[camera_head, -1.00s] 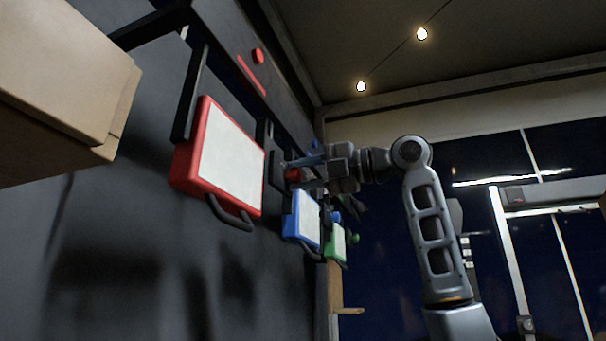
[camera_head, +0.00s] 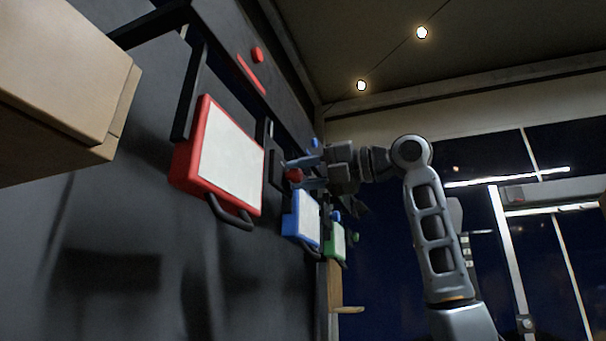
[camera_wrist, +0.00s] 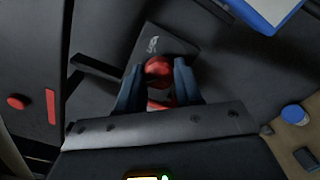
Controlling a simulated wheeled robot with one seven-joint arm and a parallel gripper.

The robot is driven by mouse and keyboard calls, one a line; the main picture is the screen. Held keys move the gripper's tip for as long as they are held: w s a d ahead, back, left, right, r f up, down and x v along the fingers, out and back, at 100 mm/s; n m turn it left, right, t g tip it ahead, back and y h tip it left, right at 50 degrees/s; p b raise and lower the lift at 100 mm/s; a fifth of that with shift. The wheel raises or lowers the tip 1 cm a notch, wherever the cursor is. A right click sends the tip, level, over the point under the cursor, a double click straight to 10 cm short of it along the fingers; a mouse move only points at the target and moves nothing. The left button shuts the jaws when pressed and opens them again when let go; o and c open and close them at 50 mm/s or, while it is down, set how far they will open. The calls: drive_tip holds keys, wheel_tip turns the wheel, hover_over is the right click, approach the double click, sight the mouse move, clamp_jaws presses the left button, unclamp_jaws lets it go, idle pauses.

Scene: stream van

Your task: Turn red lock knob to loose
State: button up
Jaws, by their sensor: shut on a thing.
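The red lock knob (camera_wrist: 158,70) sits on a dark plate marked "LOCK" (camera_wrist: 165,46) in the wrist view. It also shows in the head view (camera_head: 294,175), partly covered by the fingers. My gripper (camera_wrist: 159,84) has its two blue-grey fingers on either side of the knob and is shut on it. In the head view my gripper (camera_head: 300,173) reaches in from the right to the dark wall. A red strip shows between the fingers, just below the knob. The knob's exact turn angle is hard to tell.
A red-framed light panel (camera_head: 229,158) hangs left of my gripper. A blue-framed panel (camera_head: 303,217) and a green-framed panel (camera_head: 338,241) hang below it. A tan box (camera_head: 60,80) juts in at upper left. Open room lies to the right.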

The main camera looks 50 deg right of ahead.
drive_tip(key=o, duration=1)
drive_tip(key=shift+o, duration=0.2)
drive_tip(key=b+v, duration=0.2)
drive_tip(key=v, duration=0.6)
drive_tip(key=shift+w, duration=0.1)
